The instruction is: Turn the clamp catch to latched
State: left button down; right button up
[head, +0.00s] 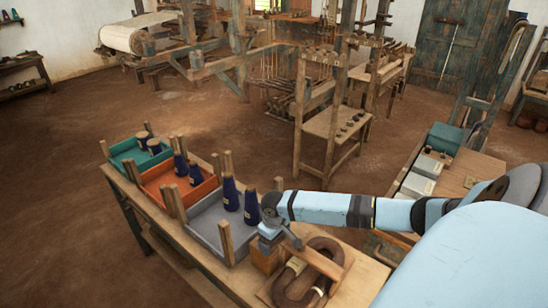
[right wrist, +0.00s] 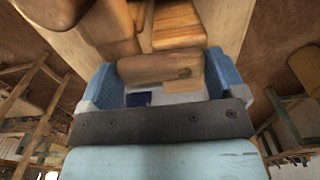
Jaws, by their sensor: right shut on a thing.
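My right gripper (head: 270,228) reaches in from the right and points down at the front end of the bench. In the right wrist view its two blue fingers (right wrist: 160,72) stand on either side of a wooden piece (right wrist: 150,68), which looks like the clamp catch, and are shut on it. In the head view a wooden block (head: 266,260) stands under the gripper, and the gripper hides most of the catch. I cannot tell the catch's exact angle. My left gripper is not in view.
Beside the block, a wooden frame holds a dark curved thing (head: 293,284). Grey (head: 203,215), orange (head: 160,180) and green (head: 120,152) trays with dark cones stand along the bench to the left. A side table (head: 475,168) with boxes stands at the right.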

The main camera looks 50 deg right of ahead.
jog(key=o, duration=0.6)
jog(key=shift+o, duration=0.2)
jog(key=shift+r, duration=0.15)
notch_tip(320, 180, up, 14)
jog(key=b, duration=0.2)
jog(key=shift+f, duration=0.2)
